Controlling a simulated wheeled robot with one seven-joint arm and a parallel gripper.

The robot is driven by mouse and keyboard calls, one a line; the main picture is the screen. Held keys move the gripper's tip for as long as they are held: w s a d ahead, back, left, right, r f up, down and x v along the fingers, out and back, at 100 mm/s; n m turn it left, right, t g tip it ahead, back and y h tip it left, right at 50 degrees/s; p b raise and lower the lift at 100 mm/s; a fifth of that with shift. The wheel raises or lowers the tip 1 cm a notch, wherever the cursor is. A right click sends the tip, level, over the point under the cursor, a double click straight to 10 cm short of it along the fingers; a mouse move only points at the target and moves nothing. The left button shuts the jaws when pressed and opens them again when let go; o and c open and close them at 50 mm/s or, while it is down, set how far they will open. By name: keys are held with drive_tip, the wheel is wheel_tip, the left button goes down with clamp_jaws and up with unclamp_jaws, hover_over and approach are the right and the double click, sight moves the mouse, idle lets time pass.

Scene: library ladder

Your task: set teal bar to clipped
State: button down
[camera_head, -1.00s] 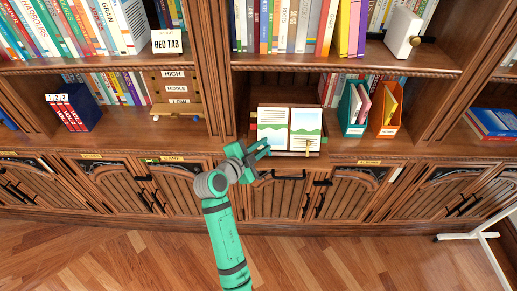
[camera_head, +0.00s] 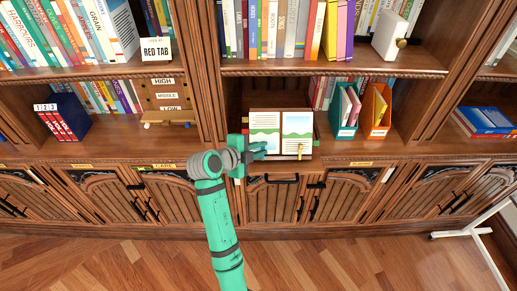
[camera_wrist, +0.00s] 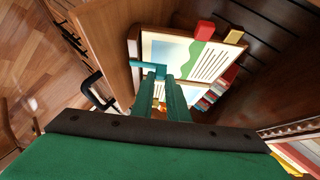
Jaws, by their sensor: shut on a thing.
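An open book (camera_head: 266,120) rests on a wooden stand in the middle shelf bay, with printed text and green landscape pictures. It also shows in the wrist view (camera_wrist: 180,48). The teal bar (camera_wrist: 146,68) lies across the lower page edge in the wrist view, at my fingertips. My gripper (camera_head: 262,149) is at the book's lower left corner in the head view. In the wrist view its two green fingers (camera_wrist: 167,80) are close together and shut on the teal bar. The fingers hide part of the bar and page. A brass clip (camera_head: 300,150) stands at the book's lower right.
Teal (camera_head: 347,110) and orange (camera_head: 376,112) file holders stand to the right. Cabinet doors with dark handles (camera_head: 282,180) lie below the shelf.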

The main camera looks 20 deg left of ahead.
drive_tip(key=shift+f, duration=0.15)
drive_tip(key=c, duration=1.7)
unclamp_jaws()
drive_tip(key=shift+s+a+r, duration=0.2)
drive_tip(key=shift+s+r, duration=0.1)
drive_tip(key=shift+s, duration=0.05)
drive_tip(key=v, duration=0.9)
drive_tip(key=shift+s+a+r, duration=0.1)
drive_tip(key=shift+s+r, duration=0.05)
drive_tip(key=shift+s, duration=0.2)
